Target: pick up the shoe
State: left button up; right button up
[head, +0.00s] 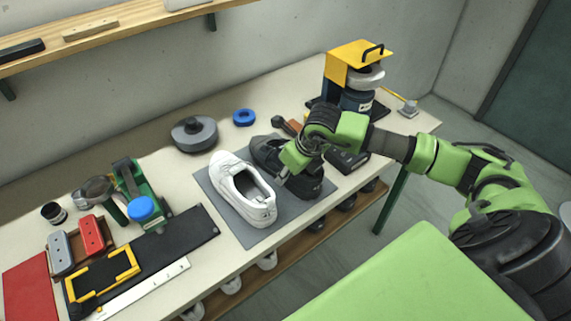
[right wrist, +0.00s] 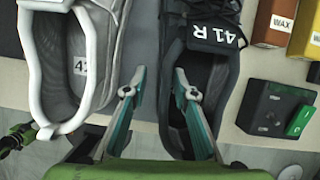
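A white shoe (head: 240,192) and a dark grey shoe (head: 305,180) stand side by side on a grey mat (head: 247,236) on the bench. In the right wrist view, the white shoe (right wrist: 48,100) has a "42" label inside, and the dark shoe (right wrist: 215,65) carries a "41 R" tag on its tongue. My right gripper (head: 294,160) is over the dark shoe's opening. In the right wrist view, its fingers (right wrist: 160,74) are apart, one near the gap between the shoes, the other over the dark shoe's opening. Contact cannot be told. My left gripper is not in view.
A grey round tin (head: 194,134) and a blue ring (head: 243,117) lie behind the shoes. A yellow-topped machine (head: 352,70) stands at the back right. Tools and a black board (head: 185,232) fill the left. A dark box (right wrist: 272,108) sits right of the dark shoe.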

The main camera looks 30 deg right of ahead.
jog(key=shift+f+b, duration=0.25)
jog(key=shift+b, duration=0.2)
dwell(0.4)
jog(key=shift+r, duration=0.1)
grip_shut()
